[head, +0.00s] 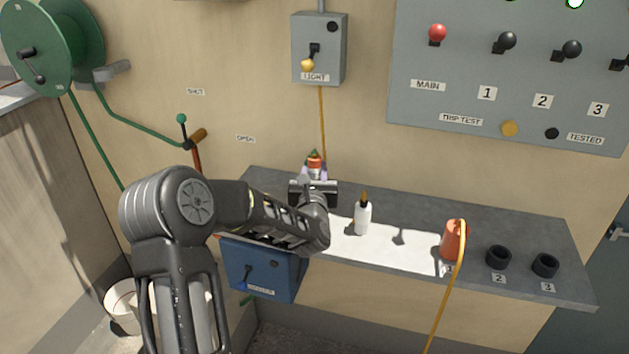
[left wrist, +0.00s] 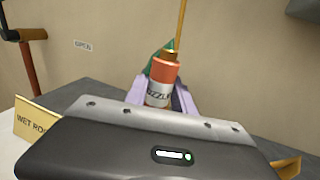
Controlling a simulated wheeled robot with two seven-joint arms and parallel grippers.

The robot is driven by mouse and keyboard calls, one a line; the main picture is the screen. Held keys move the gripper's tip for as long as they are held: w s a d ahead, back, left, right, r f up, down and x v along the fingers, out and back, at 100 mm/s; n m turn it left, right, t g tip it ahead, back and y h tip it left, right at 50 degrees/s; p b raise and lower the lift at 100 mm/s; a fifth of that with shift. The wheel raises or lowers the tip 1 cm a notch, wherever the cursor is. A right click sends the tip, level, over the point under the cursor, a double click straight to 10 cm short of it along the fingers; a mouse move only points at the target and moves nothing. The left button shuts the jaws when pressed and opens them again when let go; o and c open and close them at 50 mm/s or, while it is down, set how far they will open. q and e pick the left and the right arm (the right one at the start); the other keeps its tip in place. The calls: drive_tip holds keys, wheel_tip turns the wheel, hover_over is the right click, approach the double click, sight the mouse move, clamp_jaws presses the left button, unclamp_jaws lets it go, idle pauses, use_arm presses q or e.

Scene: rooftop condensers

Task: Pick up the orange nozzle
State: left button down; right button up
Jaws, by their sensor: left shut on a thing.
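The orange nozzle (head: 314,160) is at the back left of the grey counter in the head view, with an orange body, a pale label band and some green behind it. In the left wrist view the nozzle (left wrist: 162,82) stands upright, and its label partly reads "NOZZLE". My left gripper (head: 314,171) is shut on the nozzle, with a pale purple finger on each side of it. In the left wrist view the left gripper (left wrist: 160,98) hides the nozzle's lower end, so I cannot tell whether it touches the counter. My right gripper is not in view.
A white bottle (head: 363,217) stands right of my left arm. An orange cup-shaped part (head: 453,241) with a yellow cord and two black sockets (head: 498,257) are farther right. A blue box (head: 262,270) hangs below the counter's front edge. A green hose reel (head: 52,45) is at upper left.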

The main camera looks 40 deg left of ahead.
use_arm(q)
drive_tip(key=shift+r, duration=0.1)
wheel_tip(320, 180, up, 9)
drive_tip(key=shift+r+b, duration=0.2)
drive_tip(key=shift+b, duration=0.6)
drive_tip(key=shift+r, duration=0.3)
